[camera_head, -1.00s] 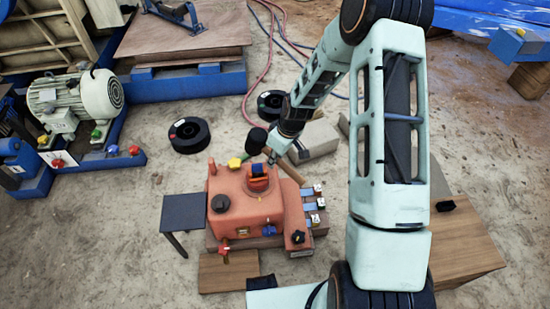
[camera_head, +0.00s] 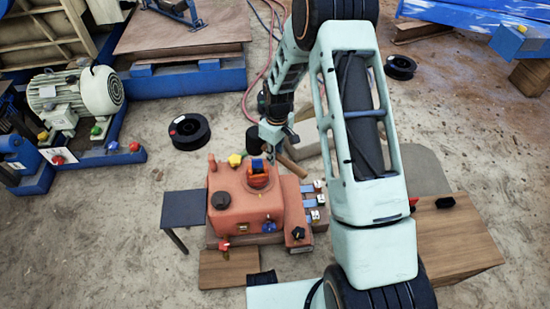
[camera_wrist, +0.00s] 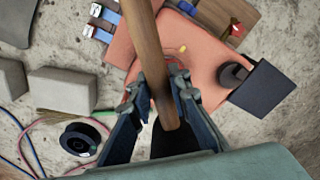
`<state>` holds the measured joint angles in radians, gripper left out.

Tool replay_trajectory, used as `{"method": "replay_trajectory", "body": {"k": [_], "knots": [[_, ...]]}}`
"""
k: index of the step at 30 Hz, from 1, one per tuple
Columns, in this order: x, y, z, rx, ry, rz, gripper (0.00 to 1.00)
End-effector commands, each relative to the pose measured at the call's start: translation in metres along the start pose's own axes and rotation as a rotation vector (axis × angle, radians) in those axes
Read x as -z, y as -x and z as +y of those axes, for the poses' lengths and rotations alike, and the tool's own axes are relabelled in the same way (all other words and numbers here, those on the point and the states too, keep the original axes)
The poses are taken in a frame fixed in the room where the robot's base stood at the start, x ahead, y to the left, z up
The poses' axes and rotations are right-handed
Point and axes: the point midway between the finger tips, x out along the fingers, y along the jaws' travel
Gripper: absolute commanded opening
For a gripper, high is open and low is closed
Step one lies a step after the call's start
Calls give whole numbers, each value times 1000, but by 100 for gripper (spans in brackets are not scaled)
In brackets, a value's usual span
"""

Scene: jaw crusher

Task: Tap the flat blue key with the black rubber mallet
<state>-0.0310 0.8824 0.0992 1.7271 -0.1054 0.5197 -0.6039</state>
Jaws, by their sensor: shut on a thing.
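The black rubber mallet has a dark head (camera_head: 254,140) and a wooden handle (camera_head: 291,166). My gripper (camera_head: 277,148) is shut on the handle close to the head. In the wrist view the fingers (camera_wrist: 160,92) clasp the handle (camera_wrist: 148,40), with the dark head (camera_wrist: 173,142) below them. The mallet is above the back edge of the orange machine (camera_head: 240,205). Flat blue keys with white ends (camera_head: 309,203) lie in a row on the machine's right side; they also show in the wrist view (camera_wrist: 104,35). I cannot tell which one is meant. The mallet is apart from them.
The machine's top carries a yellow knob (camera_head: 235,160), a red-and-blue part (camera_head: 258,176) and a black cap (camera_head: 220,200). A dark side plate (camera_head: 184,208) stands left. Grey blocks (camera_wrist: 62,88) and a black spool (camera_wrist: 80,139) lie behind. A wooden box (camera_head: 455,240) is right.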

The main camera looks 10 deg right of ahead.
Motion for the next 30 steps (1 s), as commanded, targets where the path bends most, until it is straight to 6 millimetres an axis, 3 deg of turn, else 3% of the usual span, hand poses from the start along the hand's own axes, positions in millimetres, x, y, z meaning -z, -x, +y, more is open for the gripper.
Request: {"method": "replay_trajectory", "body": {"k": [14,30], "knots": [[1,13,0,-1,1,-3,0],[4,86,0,4,0,-79,0]]}}
